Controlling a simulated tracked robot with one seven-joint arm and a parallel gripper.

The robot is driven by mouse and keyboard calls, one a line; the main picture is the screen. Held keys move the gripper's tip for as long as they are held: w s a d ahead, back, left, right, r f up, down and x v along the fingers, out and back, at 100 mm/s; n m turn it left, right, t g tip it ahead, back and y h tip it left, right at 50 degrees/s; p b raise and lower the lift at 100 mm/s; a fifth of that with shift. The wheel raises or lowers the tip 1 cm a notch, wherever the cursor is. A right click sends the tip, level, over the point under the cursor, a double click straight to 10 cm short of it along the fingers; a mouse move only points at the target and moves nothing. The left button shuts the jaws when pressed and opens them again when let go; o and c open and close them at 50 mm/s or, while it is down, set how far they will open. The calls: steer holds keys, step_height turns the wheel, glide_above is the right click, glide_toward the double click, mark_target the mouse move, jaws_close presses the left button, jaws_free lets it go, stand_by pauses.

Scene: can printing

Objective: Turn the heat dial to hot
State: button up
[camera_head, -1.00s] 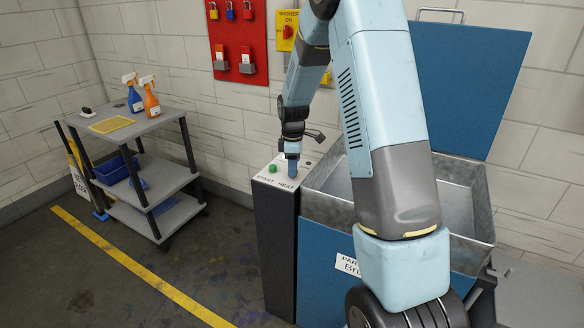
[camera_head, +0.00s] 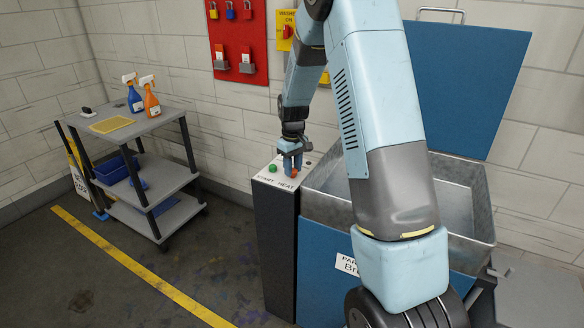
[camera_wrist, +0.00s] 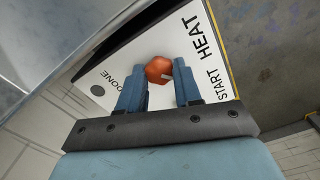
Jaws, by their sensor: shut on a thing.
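The heat dial is a small orange-red knob (camera_wrist: 158,69) with a pale mark on its lower right side in the wrist view. It sits on the white top of the control post (camera_wrist: 112,62), by the HEAT label. In the head view a bit of the red knob (camera_head: 294,172) shows under my fingers. My gripper (camera_wrist: 160,86) points down at the panel, its two blue fingers closed on either side of the knob. It also shows in the head view (camera_head: 291,160). No hot or cold marks can be read.
A green button (camera_head: 272,169) is on the same panel, left of my gripper. An open metal parts-washer basin (camera_head: 465,176) with a raised blue lid (camera_head: 465,85) stands to the right. A grey cart (camera_head: 150,122) with spray bottles is at the left, with open floor between.

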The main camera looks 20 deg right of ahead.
steer(key=m, duration=0.7)
steer(key=shift+w, duration=0.1)
steer(key=m, duration=0.7)
steer(key=shift+r, duration=0.1)
steer(key=shift+m, duration=0.3)
steer(key=o, duration=1)
steer(key=shift+o, duration=0.2)
step_height(320, 180, up, 14)
steer(key=shift+f, duration=0.25)
